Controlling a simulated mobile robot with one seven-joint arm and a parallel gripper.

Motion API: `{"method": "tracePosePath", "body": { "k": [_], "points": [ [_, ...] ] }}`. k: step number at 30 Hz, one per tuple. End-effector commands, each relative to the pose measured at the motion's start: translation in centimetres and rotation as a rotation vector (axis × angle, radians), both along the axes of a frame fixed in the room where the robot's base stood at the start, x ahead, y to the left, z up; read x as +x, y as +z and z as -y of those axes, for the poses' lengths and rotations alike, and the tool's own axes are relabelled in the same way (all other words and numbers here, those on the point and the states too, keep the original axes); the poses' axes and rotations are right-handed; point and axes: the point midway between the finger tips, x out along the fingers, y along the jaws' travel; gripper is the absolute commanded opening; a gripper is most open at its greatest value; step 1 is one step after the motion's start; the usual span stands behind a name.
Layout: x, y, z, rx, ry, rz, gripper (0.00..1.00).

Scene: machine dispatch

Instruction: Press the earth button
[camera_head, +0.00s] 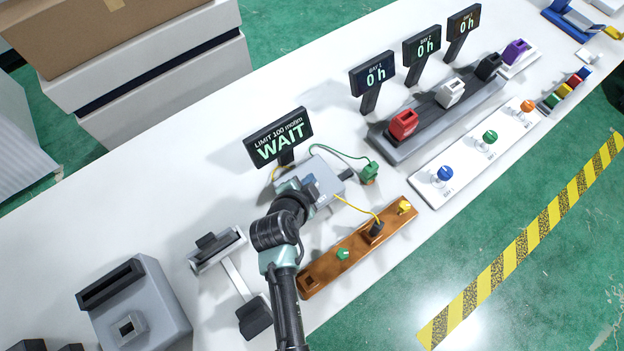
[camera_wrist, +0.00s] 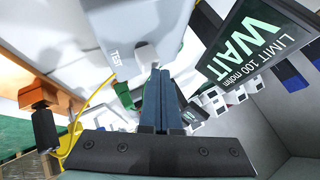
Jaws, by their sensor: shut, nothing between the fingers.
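The grey tester box (camera_head: 325,178) stands on the white bench, behind the brown wooden board. Its sign (camera_head: 279,138) reads "LIMIT 100 mohm WAIT"; the sign also shows in the wrist view (camera_wrist: 262,48). In the wrist view the grey box (camera_wrist: 112,22) bears the word "TEST" beside a pale rounded part, possibly the button, at my fingertips. My gripper (camera_head: 311,184) is shut and empty, over the box. Its dark blue fingers (camera_wrist: 158,75) are together and partly hide that part. I cannot tell whether they touch it.
The brown board (camera_head: 322,272) holds a black plug (camera_head: 376,229) on a yellow cable, a green knob and a yellow piece. A green plug (camera_head: 369,172) on a green cable stands right of the box. A grey rail (camera_head: 415,127) with coloured blocks and a white button panel (camera_head: 463,171) lie farther right.

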Motion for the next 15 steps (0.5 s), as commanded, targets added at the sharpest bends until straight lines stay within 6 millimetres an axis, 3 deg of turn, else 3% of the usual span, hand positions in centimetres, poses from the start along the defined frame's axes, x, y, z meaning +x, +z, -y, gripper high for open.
{"method": "tracePosePath", "body": {
  "k": [15],
  "points": [
    [-0.10, 0.21, -0.02, 0.001, -0.001, -0.004, 0.00]
  ]
}}
